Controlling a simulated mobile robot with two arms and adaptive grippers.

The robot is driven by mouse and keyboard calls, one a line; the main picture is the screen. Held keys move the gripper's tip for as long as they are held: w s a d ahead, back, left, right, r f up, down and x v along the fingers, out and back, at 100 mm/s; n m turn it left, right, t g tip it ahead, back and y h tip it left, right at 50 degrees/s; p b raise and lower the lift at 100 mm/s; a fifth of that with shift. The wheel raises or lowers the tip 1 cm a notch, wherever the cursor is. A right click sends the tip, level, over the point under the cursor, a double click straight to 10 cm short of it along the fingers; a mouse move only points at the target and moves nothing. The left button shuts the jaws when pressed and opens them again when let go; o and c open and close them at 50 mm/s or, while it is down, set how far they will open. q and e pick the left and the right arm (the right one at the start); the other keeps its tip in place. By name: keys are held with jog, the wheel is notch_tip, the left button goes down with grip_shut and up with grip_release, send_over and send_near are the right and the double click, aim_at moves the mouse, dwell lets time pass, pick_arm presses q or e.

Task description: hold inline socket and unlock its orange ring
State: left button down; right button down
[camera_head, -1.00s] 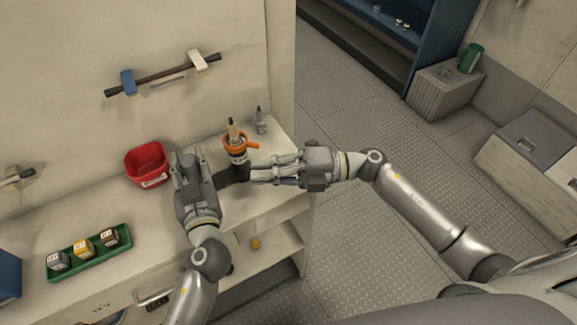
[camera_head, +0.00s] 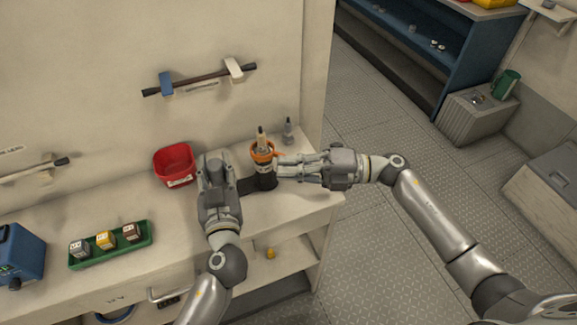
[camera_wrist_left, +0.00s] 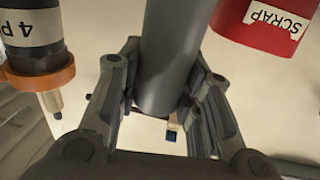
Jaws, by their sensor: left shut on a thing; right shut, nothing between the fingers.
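The inline socket (camera_head: 264,168) stands upright on the counter, with a black base, a white label band and an orange ring (camera_head: 261,151) near its top. In the left wrist view the socket (camera_wrist_left: 35,30) shows a "4 P" label, with its orange ring (camera_wrist_left: 42,80). My left gripper (camera_head: 213,165) is left of it, shut on a grey cylinder (camera_wrist_left: 167,60); a dark bar lies between this gripper and the socket's base. My right gripper (camera_head: 281,167) is shut and empty, its fingertips at the socket's right side by the ring's orange lever (camera_head: 280,155); contact is unclear.
A red bin (camera_head: 174,165), marked SCRAP in the wrist view, stands left of my left gripper. A small grey fitting (camera_head: 288,132) stands behind the socket. A green tray (camera_head: 125,247) holds small blocks. The counter ends just right of the socket.

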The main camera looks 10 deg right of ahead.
jog(key=shift+w+d+n+g, duration=0.25)
jog(key=shift+n+g, duration=0.15)
jog(key=shift+g, duration=0.2)
jog(key=shift+w+d+n+g, duration=0.35)
jog(key=shift+w+n+g, duration=0.25)
jog(key=shift+g, duration=0.35)
jog(key=shift+w+d+n+g, duration=0.35)
jog(key=shift+w+n+g, duration=0.25)
jog(key=shift+g, duration=0.3)
jog(key=shift+w+d+n+g, duration=0.35)
jog(key=shift+w+n+g, duration=0.2)
jog(key=shift+g, duration=0.4)
jog(key=shift+s, duration=0.15)
jog(key=w+d, duration=0.1)
jog(key=d, duration=0.8)
jog(key=shift+w+d, duration=0.15)
jog(key=shift+w, duration=0.2)
